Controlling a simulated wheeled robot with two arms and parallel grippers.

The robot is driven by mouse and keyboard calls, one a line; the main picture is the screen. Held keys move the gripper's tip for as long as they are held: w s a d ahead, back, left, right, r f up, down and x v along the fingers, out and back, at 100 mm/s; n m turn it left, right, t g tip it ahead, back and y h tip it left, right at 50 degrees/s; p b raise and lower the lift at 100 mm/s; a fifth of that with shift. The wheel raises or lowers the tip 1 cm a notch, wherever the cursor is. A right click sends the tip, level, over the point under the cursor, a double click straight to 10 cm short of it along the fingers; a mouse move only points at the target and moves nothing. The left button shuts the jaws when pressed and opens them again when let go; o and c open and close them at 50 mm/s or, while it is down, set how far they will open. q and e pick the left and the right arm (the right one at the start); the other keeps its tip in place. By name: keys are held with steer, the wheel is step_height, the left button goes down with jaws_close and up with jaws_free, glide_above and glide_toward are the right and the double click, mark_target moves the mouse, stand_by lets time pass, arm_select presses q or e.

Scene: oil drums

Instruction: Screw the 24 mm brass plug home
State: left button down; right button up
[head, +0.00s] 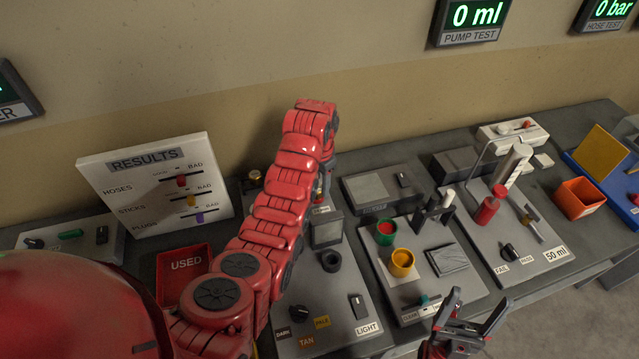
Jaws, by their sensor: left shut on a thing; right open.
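My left arm reaches across the bench from the left. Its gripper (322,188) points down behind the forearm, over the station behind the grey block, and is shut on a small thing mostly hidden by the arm. I cannot tell whether that is the 24 mm brass plug. A small brass-coloured piece (255,176) shows left of the arm at the back of the bench; its kind is unclear. My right gripper (465,325) is open and empty at the bench's front edge, with its fingers pointing up in the picture.
The RESULTS board (150,190) and red USED bin (183,272) stand left. A black ring (331,261) lies on the middle panel.

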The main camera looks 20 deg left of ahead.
arm_select(q)
steer(key=m, duration=0.2)
steer(key=shift+s+m, duration=0.15)
steer(key=shift+m, duration=0.25)
steer(key=m, duration=0.3)
steer(key=shift+s+d+p, duration=0.1)
steer(key=shift+p, duration=0.3)
steer(key=shift+m, duration=0.4)
steer(key=shift+s+m, duration=0.1)
steer(key=shift+m, duration=0.5)
steer(key=m, duration=0.2)
steer(key=m+p, duration=0.1)
steer(key=m, duration=0.1)
steer(key=shift+s+d+f+m, duration=0.1)
steer(key=shift+s+m, duration=0.1)
steer(key=shift+m, duration=0.2)
steer(key=shift+c, duration=1.7)
jaws_free()
